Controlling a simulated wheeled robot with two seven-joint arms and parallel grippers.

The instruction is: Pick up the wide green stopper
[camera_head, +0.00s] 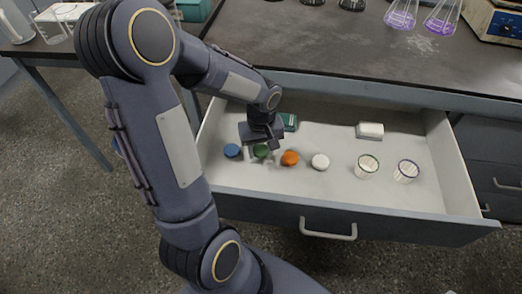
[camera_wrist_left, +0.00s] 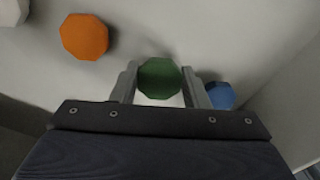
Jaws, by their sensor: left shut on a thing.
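The wide green stopper (camera_head: 261,151) is in the open drawer, between a blue stopper (camera_head: 232,151) and an orange stopper (camera_head: 289,158). My left gripper (camera_head: 262,150) reaches down into the drawer from above and is shut on the green stopper. In the left wrist view the green stopper (camera_wrist_left: 159,78) sits between the two grey fingers (camera_wrist_left: 160,88), touching both. The orange stopper (camera_wrist_left: 84,37) is to its left and the blue stopper (camera_wrist_left: 219,95) is just outside the right finger. I cannot tell whether the green stopper is clear of the drawer floor. My right gripper is not in view.
The drawer (camera_head: 340,205) also holds a white stopper (camera_head: 320,162), two small glass jars (camera_head: 366,167) (camera_head: 406,171), a white block (camera_head: 369,131) and a green box (camera_head: 289,121). Its walls surround the gripper. Flasks with purple liquid (camera_head: 401,14) stand on the bench above.

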